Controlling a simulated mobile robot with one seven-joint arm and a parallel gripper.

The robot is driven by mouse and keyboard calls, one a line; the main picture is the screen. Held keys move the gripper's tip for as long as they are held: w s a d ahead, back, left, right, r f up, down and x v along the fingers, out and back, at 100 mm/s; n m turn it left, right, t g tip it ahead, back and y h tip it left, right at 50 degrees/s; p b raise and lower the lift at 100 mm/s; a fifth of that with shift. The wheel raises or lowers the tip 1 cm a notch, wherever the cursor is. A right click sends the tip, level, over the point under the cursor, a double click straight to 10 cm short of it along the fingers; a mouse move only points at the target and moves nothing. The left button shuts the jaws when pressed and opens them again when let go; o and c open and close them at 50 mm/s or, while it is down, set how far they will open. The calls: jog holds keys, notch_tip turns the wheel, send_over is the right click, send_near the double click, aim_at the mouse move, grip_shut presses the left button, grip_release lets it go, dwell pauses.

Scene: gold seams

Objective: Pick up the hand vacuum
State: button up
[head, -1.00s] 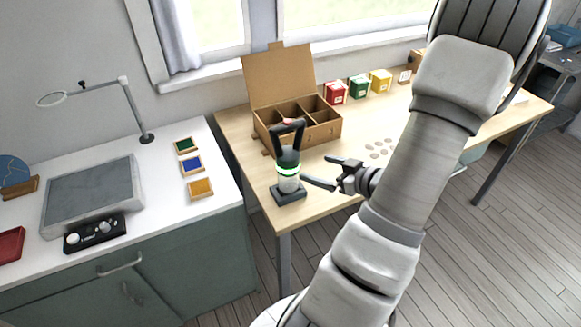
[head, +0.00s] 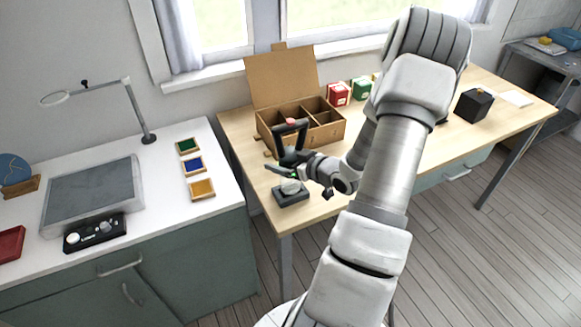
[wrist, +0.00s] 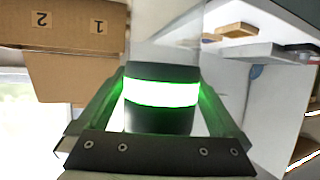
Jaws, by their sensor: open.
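The hand vacuum (head: 289,157) stands upright in its dark charging base (head: 290,198) near the left front corner of the wooden table. Its black loop handle rises above the body. My gripper (head: 283,166) is level with the body, reaching in from the right and partly hiding it. In the wrist view, the vacuum's dark body with a glowing green-white band (wrist: 162,93) sits between the two open fingers of my gripper (wrist: 163,100). The fingers are lit green. Whether either one touches the body I cannot tell.
An open cardboard box (head: 322,133) with compartments stands just behind the vacuum. Red (head: 338,94) and green (head: 361,89) boxes stand farther back. A black cube (head: 473,105) is at the right. A white counter (head: 222,165) with pigment trays lies left, across a gap.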

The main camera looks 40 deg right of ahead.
jog(key=shift+w+f, duration=0.1)
jog(key=shift+w, duration=0.1)
jog(key=c, duration=1.4)
jog(key=shift+c, duration=0.3)
